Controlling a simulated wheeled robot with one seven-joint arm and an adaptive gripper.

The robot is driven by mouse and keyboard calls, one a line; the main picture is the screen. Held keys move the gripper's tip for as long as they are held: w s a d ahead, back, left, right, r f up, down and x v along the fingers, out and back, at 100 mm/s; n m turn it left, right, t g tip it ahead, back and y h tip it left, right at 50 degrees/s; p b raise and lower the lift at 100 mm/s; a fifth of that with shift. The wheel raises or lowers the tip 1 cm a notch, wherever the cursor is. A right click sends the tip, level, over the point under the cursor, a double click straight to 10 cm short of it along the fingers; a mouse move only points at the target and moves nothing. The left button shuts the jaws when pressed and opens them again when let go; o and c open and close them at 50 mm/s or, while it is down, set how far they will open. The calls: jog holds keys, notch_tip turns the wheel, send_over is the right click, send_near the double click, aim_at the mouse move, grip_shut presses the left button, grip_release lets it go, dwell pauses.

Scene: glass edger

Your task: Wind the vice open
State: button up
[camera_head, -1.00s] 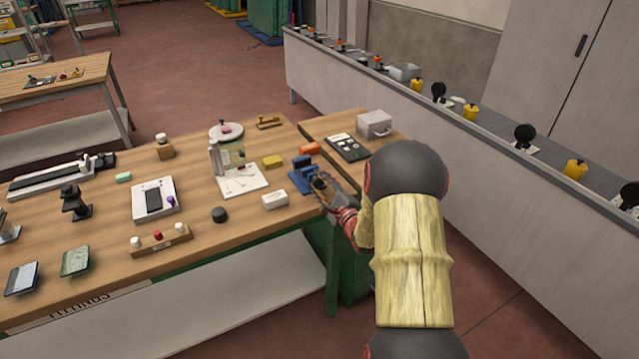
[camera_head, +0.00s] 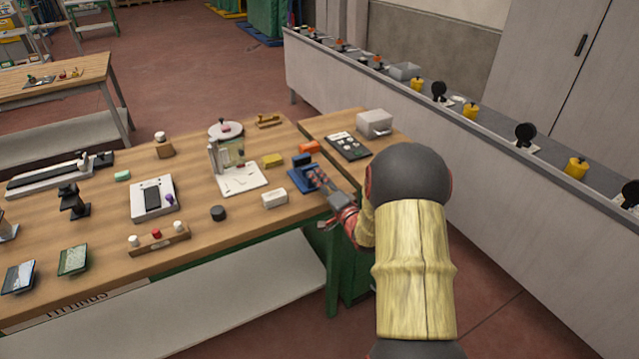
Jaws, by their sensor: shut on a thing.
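The blue vice (camera_head: 301,174) stands near the right front edge of the wooden workbench. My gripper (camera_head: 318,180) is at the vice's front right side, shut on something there. The part it holds is probably the vice's handle, but my fingers and wrist cover it and it is too small to make out. My arm comes in from the right. How far apart the vice's jaws are cannot be told from here.
The workbench (camera_head: 115,226) holds a white block (camera_head: 274,198) left of the vice, a yellow block (camera_head: 272,160), an orange item (camera_head: 309,147) behind it and a black puck (camera_head: 218,213). A grey box (camera_head: 374,123) stands behind right.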

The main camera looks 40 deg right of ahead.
jog(key=n+b, duration=0.2)
jog(key=n, duration=0.4)
jog(key=shift+a+f+n, duration=0.1)
jog(key=shift+f+n, duration=0.05)
jog(key=shift+n, duration=0.15)
jog(key=n+b, duration=0.3)
jog(key=n, duration=0.2)
jog(key=n+b, duration=0.1)
jog(key=n, duration=1.4)
jog(key=shift+n, duration=0.4)
jog(key=n, duration=1)
jog(key=shift+f+n, duration=0.1)
jog(key=shift+n, duration=0.3)
jog(key=n, duration=0.5)
